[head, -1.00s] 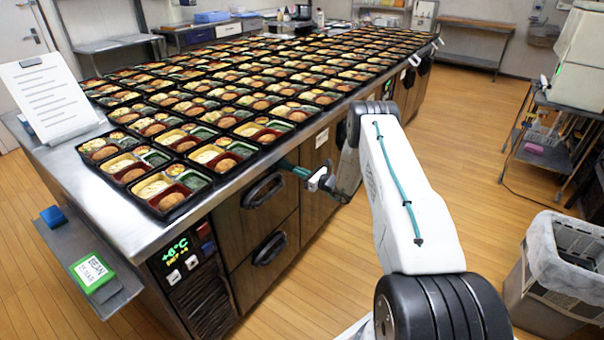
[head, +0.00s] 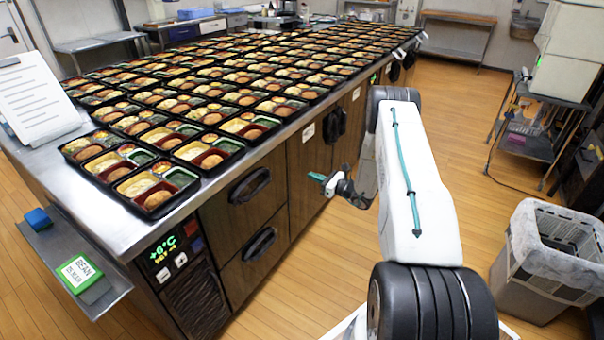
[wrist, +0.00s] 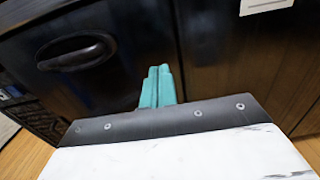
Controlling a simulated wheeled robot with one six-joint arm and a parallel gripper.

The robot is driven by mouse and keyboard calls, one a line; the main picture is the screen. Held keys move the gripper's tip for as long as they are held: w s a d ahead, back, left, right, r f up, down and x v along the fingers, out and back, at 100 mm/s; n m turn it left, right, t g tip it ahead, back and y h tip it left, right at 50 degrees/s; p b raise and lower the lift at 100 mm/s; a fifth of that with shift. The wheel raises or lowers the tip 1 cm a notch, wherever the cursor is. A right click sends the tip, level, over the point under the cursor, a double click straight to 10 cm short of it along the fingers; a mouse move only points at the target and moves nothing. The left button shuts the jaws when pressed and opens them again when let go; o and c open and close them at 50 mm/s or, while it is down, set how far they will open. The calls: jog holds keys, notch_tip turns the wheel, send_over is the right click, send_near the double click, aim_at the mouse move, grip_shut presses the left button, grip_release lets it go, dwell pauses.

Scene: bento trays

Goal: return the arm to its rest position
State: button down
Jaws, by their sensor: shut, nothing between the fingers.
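My gripper (head: 317,177) is to the right of the counter, in front of its wooden drawer fronts and below the level of the top. It is clear of the bento trays. In the wrist view its teal fingers (wrist: 158,86) are together with nothing between them. My white arm is bent, with its elbow raised at the right of the counter. Bento trays (head: 157,188) stand in rows on the metal counter top (head: 110,215).
A cabinet handle (head: 250,185) sticks out left of the gripper and also shows in the wrist view (wrist: 76,52). A lined bin (head: 520,245) stands at the right. A cart (head: 535,145) is behind it. Wooden floor is free between counter and bin.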

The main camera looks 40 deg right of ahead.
jog(key=shift+s+d, duration=0.2)
jog(key=shift+s, duration=0.45)
jog(key=shift+a+f, duration=0.1)
